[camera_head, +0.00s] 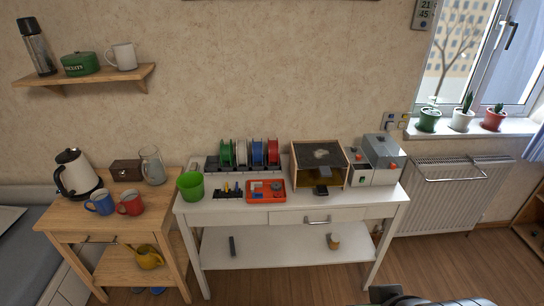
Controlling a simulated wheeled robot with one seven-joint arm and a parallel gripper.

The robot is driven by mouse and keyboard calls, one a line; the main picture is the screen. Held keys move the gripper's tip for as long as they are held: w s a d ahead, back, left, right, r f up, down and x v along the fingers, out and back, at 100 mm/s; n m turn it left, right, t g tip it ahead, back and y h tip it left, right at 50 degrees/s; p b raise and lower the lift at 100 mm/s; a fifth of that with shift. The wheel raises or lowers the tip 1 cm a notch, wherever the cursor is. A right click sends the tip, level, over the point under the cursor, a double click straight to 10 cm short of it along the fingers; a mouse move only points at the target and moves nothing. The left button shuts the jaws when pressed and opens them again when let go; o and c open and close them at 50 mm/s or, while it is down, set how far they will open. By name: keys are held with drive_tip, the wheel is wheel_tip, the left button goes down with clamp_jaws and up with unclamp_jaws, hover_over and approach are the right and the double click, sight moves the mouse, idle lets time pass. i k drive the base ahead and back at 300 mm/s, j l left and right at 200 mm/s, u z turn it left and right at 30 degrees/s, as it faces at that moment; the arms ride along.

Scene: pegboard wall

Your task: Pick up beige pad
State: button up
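I cannot make out a thing that is clearly a beige pad. A small tan piece (333,241) lies on the lower shelf of the white table, right of centre; it is too small to tell whether it is the pad. An orange tray (249,197) on the tabletop holds small parts, among them a greyish one, too small to identify. My gripper is not clearly in view; only dark parts of my own body show at the bottom edge, right of centre.
The white table (230,214) carries a green cup (190,186), several filament spools (257,153), an open-fronted wooden box (318,165) and a grey machine (383,156). A dark block (232,246) stands on its lower shelf. A wooden cart (77,218) stands left. Floor in front is clear.

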sight(195, 167)
drive_tip(key=i+j+u, duration=0.25)
drive_tip(key=i+u, duration=0.15)
drive_tip(key=i+j+u, duration=0.1)
drive_tip(key=i+u, duration=0.75)
drive_tip(key=i+l+u, duration=0.2)
drive_tip(key=u, duration=0.25)
drive_tip(key=i+l+u, duration=0.4)
drive_tip(key=i+j, duration=0.05)
drive_tip(key=i, duration=0.05)
